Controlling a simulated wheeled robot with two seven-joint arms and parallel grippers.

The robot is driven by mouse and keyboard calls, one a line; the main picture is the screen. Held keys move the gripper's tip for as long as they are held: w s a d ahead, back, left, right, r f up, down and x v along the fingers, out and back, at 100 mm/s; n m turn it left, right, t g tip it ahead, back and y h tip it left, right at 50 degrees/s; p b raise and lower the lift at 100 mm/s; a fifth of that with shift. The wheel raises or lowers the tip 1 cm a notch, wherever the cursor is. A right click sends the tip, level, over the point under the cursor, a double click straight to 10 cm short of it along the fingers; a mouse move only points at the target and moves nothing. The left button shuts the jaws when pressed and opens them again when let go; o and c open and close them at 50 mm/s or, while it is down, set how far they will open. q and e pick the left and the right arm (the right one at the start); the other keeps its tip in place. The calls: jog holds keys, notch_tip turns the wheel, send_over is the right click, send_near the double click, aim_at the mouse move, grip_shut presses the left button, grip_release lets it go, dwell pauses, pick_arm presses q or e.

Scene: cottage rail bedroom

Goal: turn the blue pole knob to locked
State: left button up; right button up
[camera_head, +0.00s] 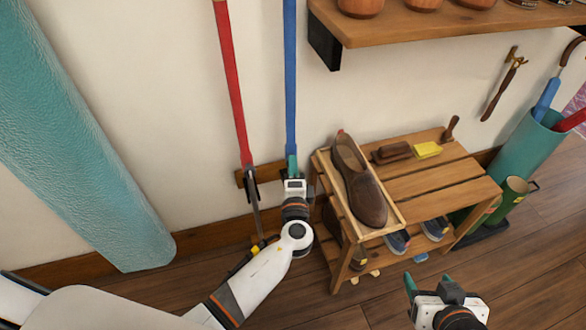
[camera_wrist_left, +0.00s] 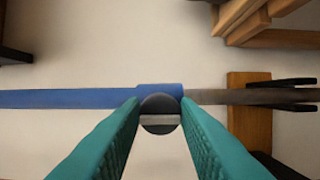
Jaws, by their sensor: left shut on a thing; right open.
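The blue pole (camera_head: 290,80) stands upright against the wall, to the right of a red pole (camera_head: 230,80). My left gripper (camera_head: 292,168) is at the lower end of the blue pole and hides the knob in the head view. In the left wrist view the blue pole (camera_wrist_left: 70,98) runs across the picture. Its round dark knob (camera_wrist_left: 160,114), with a light bar across its face, sits between the teal fingertips of my left gripper (camera_wrist_left: 160,112), which is shut on it. The bar lies along the pole's length. My right gripper (camera_head: 428,284) is open and empty near the bottom right.
A wooden shoe rack (camera_head: 440,183) with a brown shoe (camera_head: 358,183) in a tray stands right of the blue pole. A wall shelf (camera_head: 430,22) hangs above. A teal roll (camera_head: 75,140) leans at left. A teal umbrella stand (camera_head: 528,155) is far right.

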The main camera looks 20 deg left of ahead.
pick_arm(q)
jog(key=o, duration=1)
jog(key=shift+c, duration=0.2)
jog(key=shift+s, duration=0.15)
jog(key=v, duration=1.1)
jog(key=shift+s+d+p, duration=0.15)
jog(key=shift+s+p, duration=0.2)
jog(key=shift+p, duration=0.05)
pick_arm(e)
jog(key=shift+s+d+f+g+h, duration=0.15)
jog(key=shift+s+d+f+g, duration=0.1)
jog(key=shift+s+f+g, duration=0.3)
jog(key=shift+s+d+f+g+h, duration=0.2)
jog(key=shift+s+f+g, duration=0.15)
jog(key=shift+s, duration=0.35)
